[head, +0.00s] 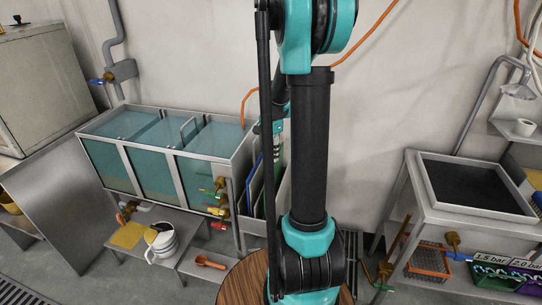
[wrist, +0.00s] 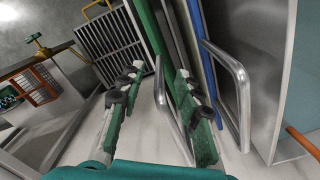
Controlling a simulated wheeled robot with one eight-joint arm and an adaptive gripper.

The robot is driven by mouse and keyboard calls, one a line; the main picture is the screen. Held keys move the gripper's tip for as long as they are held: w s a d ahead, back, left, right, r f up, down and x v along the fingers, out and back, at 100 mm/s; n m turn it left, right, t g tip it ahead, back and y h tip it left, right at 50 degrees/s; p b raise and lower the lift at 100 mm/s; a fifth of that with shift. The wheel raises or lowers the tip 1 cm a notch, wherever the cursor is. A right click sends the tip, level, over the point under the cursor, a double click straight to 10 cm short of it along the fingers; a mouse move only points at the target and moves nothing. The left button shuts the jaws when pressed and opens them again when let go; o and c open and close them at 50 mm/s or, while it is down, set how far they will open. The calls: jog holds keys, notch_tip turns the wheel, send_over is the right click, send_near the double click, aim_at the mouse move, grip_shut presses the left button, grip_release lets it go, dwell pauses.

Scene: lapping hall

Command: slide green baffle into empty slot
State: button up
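The green baffle (wrist: 150,28) is a thin upright sheet in a rack beside the tank; its lower part is partly behind my right finger. A silver loop handle (wrist: 159,82) stands out on its left side. My gripper (wrist: 158,72) is open, with its fingers on either side of this handle, apparently not closed on it. In the head view, the rack (head: 284,190) is partly hidden behind my arm. I cannot make out the empty slot.
A blue baffle (wrist: 207,72) with a silver handle (wrist: 236,75) stands close right of the green one. A floor grate (wrist: 105,45) lies beyond the fingers. A low bench with a white mug (head: 163,243) is before the tank. A sink bench (head: 425,190) stands right.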

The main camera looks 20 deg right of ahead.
jog(key=shift+f, duration=0.65)
jog(key=shift+c, duration=0.3)
